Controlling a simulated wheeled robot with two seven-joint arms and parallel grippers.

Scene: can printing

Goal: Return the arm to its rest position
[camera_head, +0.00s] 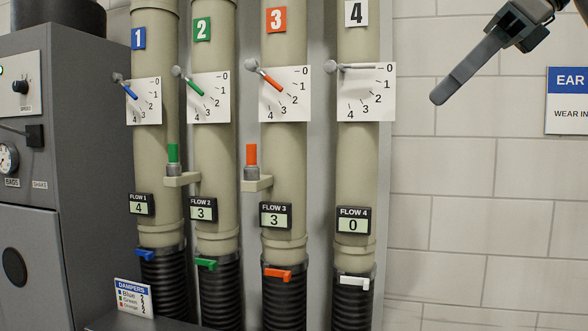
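My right gripper (440,97) is at the top right, its long grey finger pointing down and left in front of the tiled wall. It is apart from the pipes and touches nothing that I can see. The fingers show as one bar from the side, so I cannot tell whether they are open or shut. Nothing shows held in it. My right wrist (520,22) runs out of the frame at the top right. My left gripper and arm are not in view.
Several numbered beige pipes stand in a row; pipe 4 (355,160) is nearest the gripper. Its dial lever (355,66) points near 0 and its display (352,221) reads 0. A grey machine (85,130) stands left. An ear sign (568,100) hangs right. The space between is clear.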

